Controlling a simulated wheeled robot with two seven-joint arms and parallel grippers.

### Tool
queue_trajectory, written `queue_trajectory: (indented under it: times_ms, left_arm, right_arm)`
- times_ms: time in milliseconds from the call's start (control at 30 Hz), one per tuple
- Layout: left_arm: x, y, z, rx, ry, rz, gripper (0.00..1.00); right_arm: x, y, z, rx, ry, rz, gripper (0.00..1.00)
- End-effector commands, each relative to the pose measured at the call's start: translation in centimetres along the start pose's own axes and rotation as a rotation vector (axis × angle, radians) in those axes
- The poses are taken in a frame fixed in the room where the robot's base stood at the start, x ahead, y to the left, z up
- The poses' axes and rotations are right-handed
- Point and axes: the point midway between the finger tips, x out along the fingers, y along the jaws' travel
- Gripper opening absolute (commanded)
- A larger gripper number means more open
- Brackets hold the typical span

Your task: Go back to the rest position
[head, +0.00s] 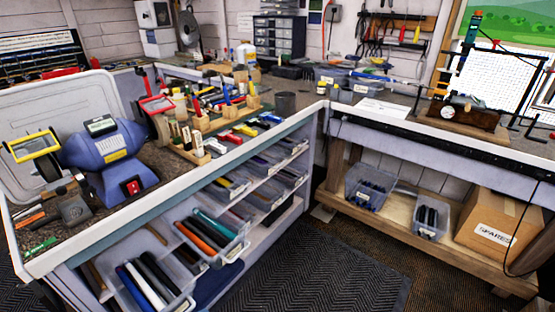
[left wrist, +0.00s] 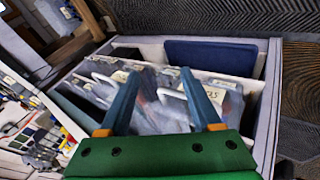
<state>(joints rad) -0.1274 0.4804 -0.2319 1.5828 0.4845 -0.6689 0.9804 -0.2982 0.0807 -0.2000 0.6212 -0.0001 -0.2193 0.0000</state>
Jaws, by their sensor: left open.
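My left gripper (left wrist: 161,74) shows in the left wrist view, with its two blue fingers spread apart and nothing between them. Beyond the fingers are clear labelled bins (left wrist: 88,92) in the shelf unit, seen from a turned angle. I cannot tell the exact gap to them. Neither gripper shows in the head view, and my right gripper is in no view.
In the head view, a blue bench grinder (head: 105,160) stands on the workbench at left. Bins of grips (head: 212,232) fill the shelves below. A cardboard box (head: 497,230) sits on the right bench's lower shelf. The floor mat (head: 335,275) is clear.

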Motion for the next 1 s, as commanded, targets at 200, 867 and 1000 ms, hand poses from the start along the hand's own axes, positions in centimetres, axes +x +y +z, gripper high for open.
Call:
queue_trajectory:
  times_ms: [200,867,1000]
  left_arm:
    - [4.2,-9.7,5.4,0.22,-0.038,-0.168,0.65]
    - [2.7,-28.5,28.1,0.985,-0.521,-0.336,0.65]
    - [2.7,-28.5,28.0,0.983,-0.52,-0.337,0.65]
  right_arm:
    - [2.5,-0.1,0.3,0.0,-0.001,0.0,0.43]
    - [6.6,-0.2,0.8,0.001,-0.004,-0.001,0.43]
    - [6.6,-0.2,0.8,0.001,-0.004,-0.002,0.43]
